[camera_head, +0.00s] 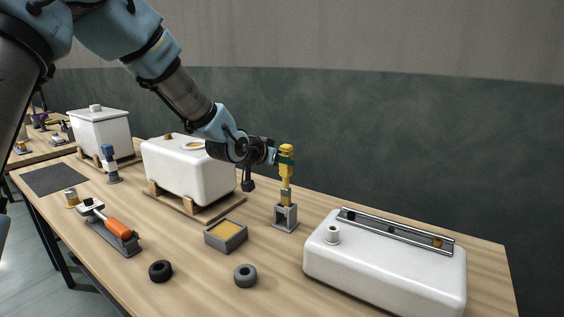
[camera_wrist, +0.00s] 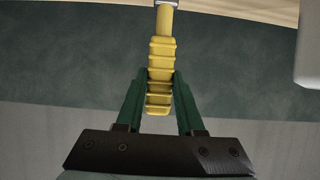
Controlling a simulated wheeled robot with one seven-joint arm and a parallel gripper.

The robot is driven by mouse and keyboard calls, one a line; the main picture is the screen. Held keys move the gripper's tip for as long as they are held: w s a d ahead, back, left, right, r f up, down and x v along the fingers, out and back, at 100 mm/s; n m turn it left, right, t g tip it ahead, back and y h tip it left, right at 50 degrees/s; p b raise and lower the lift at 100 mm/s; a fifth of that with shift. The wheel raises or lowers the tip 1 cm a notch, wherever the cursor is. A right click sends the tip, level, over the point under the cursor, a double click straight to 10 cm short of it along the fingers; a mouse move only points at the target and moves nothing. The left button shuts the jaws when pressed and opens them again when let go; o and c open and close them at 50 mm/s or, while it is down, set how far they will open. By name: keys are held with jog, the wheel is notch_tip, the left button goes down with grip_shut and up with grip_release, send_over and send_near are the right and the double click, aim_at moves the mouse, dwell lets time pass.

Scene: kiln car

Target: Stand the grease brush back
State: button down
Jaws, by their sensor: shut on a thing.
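The grease brush (camera_head: 287,178) has a yellow, ribbed handle and stands upright over a small grey holder (camera_head: 285,217). Its lower end is at the holder's top, and I cannot tell how deep it sits inside. My gripper (camera_head: 285,157) is shut on the upper part of the yellow handle. In the wrist view, the green fingers of my gripper (camera_wrist: 160,103) close on both sides of the ribbed yellow handle of the brush (camera_wrist: 161,62). The brush's narrower shaft runs away from the fingers to a pale part at the top edge.
A white tank (camera_head: 385,268) with a metal rail stands right of the holder. Another white tank (camera_head: 187,172) on a wooden cradle stands left. A grey tray (camera_head: 226,235), a black ring (camera_head: 160,271), a grey ring (camera_head: 245,275) and an orange-handled tool (camera_head: 117,229) lie in front.

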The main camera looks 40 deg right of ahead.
aim_at(284, 183)
jog(key=shift+f+b, duration=3.25)
jog(key=shift+f, duration=0.25)
dwell(1.4)
jog(key=shift+c, duration=2.2)
grip_release()
jog(key=shift+a+r, duration=0.1)
jog(key=p+v, duration=0.3)
jog(key=v, duration=0.4)
jog(key=shift+a+r, duration=0.2)
jog(key=shift+a, duration=0.15)
